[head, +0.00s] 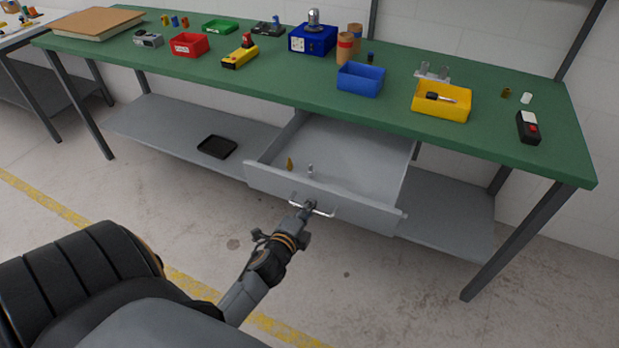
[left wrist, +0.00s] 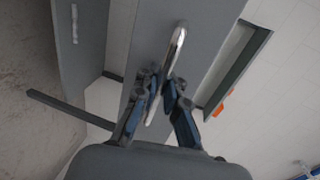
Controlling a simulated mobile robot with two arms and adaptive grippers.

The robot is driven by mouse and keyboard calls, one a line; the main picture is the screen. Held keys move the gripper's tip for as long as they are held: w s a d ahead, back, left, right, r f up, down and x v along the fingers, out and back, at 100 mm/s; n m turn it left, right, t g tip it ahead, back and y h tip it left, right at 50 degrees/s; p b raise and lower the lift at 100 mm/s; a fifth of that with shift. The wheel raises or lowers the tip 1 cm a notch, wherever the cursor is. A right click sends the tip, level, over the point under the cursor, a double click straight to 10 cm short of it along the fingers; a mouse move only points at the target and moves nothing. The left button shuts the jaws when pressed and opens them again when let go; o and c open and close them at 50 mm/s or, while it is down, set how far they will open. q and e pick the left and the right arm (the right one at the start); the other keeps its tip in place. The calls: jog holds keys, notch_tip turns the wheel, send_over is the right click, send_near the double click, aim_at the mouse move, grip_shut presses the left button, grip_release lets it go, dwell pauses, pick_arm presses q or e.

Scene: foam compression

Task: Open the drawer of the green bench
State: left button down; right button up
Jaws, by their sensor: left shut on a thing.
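The green bench (head: 300,75) stands along the wall in the head view. Its grey drawer (head: 350,150) is pulled well out under the bench top, and its inside shows. A small brass-coloured item (head: 290,163) and a small pale item (head: 310,170) are in the drawer near its front. My left gripper (head: 308,207) is at the drawer's front and shut on the silver handle (head: 325,212). In the left wrist view, the handle (left wrist: 178,48) passes between the fingers of the left gripper (left wrist: 162,88). My right gripper is in neither view.
A blue bin (head: 360,80), a yellow bin (head: 441,102) and a red bin (head: 188,45) stand on the bench top. A black tray (head: 217,147) lies on the grey lower shelf (head: 160,125). The floor in front of the drawer is clear.

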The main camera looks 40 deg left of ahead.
pick_arm(q)
jog(key=c, duration=1.4)
grip_release()
jog(key=shift+r, duration=0.1)
jog(key=shift+c, duration=0.2)
jog(key=v, duration=1.2)
